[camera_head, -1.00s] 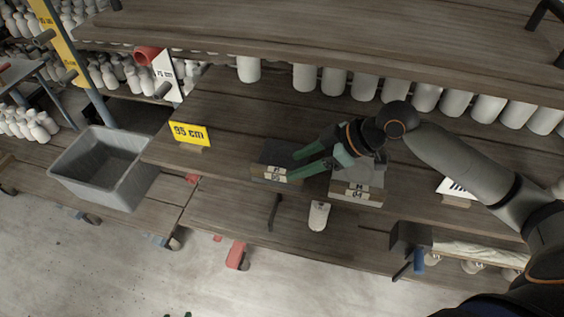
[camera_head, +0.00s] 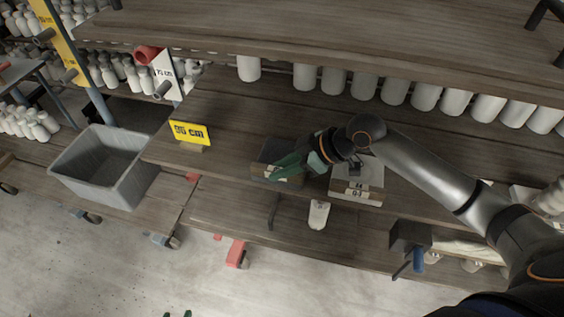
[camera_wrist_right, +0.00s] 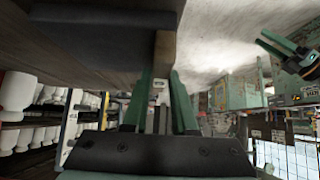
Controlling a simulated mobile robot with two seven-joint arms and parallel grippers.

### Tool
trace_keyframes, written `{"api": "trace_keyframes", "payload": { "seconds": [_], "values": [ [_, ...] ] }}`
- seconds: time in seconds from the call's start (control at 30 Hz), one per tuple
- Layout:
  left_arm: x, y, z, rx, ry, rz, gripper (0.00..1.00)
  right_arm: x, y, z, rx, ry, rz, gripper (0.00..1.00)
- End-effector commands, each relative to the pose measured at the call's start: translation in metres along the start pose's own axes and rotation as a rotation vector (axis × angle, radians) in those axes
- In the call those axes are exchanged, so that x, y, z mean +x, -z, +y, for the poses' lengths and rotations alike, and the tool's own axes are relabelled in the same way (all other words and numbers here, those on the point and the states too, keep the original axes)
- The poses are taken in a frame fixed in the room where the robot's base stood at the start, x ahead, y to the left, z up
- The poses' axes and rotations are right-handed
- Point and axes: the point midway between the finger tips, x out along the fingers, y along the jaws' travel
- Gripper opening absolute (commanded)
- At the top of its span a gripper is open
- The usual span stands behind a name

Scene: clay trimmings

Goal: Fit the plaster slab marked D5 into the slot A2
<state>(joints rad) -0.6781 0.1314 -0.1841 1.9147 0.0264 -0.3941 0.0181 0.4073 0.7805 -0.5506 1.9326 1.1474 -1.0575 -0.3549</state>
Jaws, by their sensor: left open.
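My right gripper (camera_head: 274,172) reaches in from the right to a dark block (camera_head: 264,158) with pale labels on its front edge. Its green fingers cover part of that edge, and the labels are unreadable. In the right wrist view, the green fingers (camera_wrist_right: 161,82) stand on either side of a narrow strip with a small pale label; contact is unclear. A grey slab (camera_head: 371,172) on a labelled block lies to the right, partly behind my wrist. No D5 or A2 mark is readable. My left gripper (camera_head: 178,314) barely shows at the bottom edge; it is open and empty in the right wrist view (camera_wrist_right: 283,48).
The wooden shelf (camera_head: 225,135) has bare room between the yellow 95 cm sign (camera_head: 190,132) and the dark block. An upper shelf (camera_head: 330,35) overhangs the back, with white bottles beneath. A grey bin (camera_head: 135,185) stands at left. A white bottle (camera_head: 319,214) is below the front edge.

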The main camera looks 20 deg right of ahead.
Motion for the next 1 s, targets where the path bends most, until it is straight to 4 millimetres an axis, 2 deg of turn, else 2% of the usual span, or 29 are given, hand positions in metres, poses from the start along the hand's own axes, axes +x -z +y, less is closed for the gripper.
{"api": "trace_keyframes", "payload": {
  "seconds": [0.03, 0.2, 1.0],
  "values": [
    [0.0000, 0.0000, 0.0000, 0.000, 0.000, 0.000, 0.50, -0.0001, -0.0002, 0.0000, 0.000, 0.000, 0.000, 0.19],
    [0.0000, -0.0001, 0.0000, 0.000, 0.000, 0.000, 0.50, -0.0001, -0.0002, 0.0000, 0.000, 0.000, 0.000, 0.00],
    [-0.0001, -0.0006, 0.0000, 0.000, 0.000, -0.001, 0.50, -0.0001, -0.0005, 0.0000, 0.000, 0.000, -0.001, 0.00]
  ]
}}
